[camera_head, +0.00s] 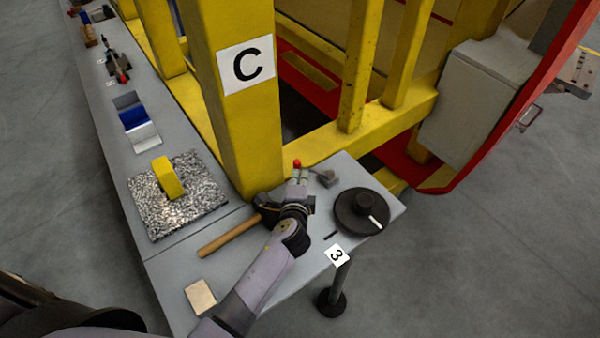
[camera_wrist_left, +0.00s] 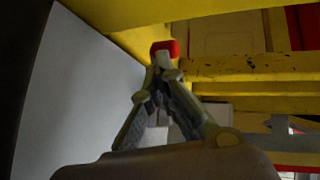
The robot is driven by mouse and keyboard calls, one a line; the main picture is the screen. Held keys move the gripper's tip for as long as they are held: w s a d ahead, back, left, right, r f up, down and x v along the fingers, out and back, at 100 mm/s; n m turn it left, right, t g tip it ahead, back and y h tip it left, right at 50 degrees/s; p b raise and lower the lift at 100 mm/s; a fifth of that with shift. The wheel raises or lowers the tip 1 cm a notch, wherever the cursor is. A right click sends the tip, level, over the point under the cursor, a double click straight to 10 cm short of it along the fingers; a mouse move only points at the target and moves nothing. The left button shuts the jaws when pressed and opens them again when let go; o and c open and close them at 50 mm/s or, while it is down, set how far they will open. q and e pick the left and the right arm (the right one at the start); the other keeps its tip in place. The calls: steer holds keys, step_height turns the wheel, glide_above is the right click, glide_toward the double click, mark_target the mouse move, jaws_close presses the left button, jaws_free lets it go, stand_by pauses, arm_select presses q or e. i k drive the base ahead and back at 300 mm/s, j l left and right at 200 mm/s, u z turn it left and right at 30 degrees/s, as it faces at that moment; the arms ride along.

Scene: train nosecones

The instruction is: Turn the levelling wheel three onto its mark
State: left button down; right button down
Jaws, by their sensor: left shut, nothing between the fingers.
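The levelling wheel three (camera_head: 347,218) is a dark round disc with a raised hub, lying on the right end of the grey bench. A white line (camera_head: 375,222) runs on its lower right side. A short dark mark (camera_head: 331,235) is on the bench to the wheel's lower left, apart from the white line. My left gripper (camera_head: 298,170) is left of the wheel, not touching it, with its fingers shut and empty. Its fingers also show in the left wrist view (camera_wrist_left: 165,62), meeting close to something red (camera_wrist_left: 164,47). The right gripper is not in view.
A "3" label (camera_head: 337,254) stands at the bench's front edge. A wooden-handled tool (camera_head: 228,236) lies partly hidden by my left arm. A small grey block (camera_head: 328,178) sits between gripper and wheel. A yellow post (camera_head: 240,130) rises behind. A pale block (camera_head: 200,296) is in front.

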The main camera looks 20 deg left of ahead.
mark_target(362, 211)
steer(key=k+l, duration=0.15)
steer(key=k, duration=0.25)
steer(key=k+l, duration=0.2)
steer(key=k, duration=0.2)
